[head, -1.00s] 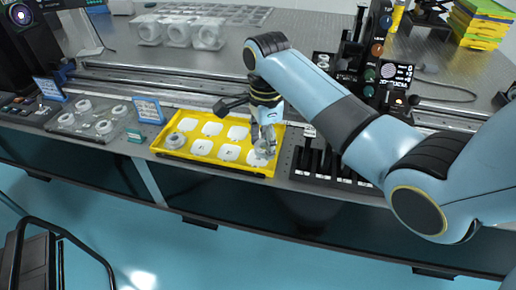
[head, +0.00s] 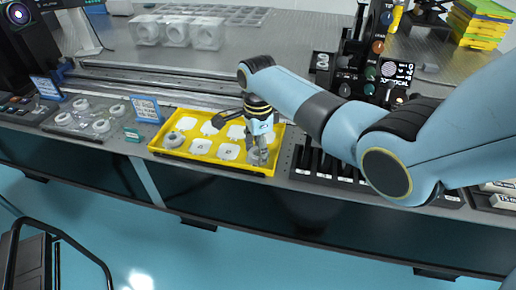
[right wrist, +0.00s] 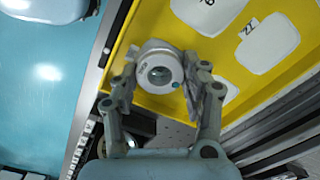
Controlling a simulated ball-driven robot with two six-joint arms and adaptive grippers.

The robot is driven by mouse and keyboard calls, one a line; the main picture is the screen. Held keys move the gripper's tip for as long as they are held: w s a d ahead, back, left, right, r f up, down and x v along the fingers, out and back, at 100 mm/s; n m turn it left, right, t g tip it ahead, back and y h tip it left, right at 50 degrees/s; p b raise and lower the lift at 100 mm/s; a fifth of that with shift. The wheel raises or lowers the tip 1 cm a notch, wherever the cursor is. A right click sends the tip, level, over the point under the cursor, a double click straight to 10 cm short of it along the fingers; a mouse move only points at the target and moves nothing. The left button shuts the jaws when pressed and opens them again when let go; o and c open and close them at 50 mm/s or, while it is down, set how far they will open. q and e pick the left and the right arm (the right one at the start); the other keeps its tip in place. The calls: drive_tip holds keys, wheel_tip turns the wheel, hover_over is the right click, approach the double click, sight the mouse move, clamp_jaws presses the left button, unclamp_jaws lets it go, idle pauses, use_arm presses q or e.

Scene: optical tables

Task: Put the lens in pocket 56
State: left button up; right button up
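The lens in its pale round mount (right wrist: 160,72) sits between the two fingers of my right gripper (right wrist: 162,90) in the right wrist view. The fingers are closed against its sides. In the head view, my right gripper (head: 258,152) is low over the front right corner of the yellow tray (head: 213,164), with the lens at its fingertips. I cannot tell whether the lens touches the tray. The tray has white labelled pockets; no number 56 is readable, and the front right pocket is largely hidden. My left gripper is out of view.
Another round mount (head: 174,140) sits in the tray's front left pocket. A clear holder with several mounts (head: 90,120) stands to the left. A dark slotted rack (head: 325,165) is close on the tray's right. A metal rail runs behind the tray.

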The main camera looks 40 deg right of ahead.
drive_tip(key=o, duration=0.4)
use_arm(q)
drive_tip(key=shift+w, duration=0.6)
use_arm(e)
drive_tip(key=shift+o, duration=0.2)
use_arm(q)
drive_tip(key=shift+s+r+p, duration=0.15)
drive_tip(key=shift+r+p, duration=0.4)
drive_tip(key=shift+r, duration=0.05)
use_arm(e)
wheel_tip(320, 180, up, 12)
drive_tip(key=shift+r, duration=0.15)
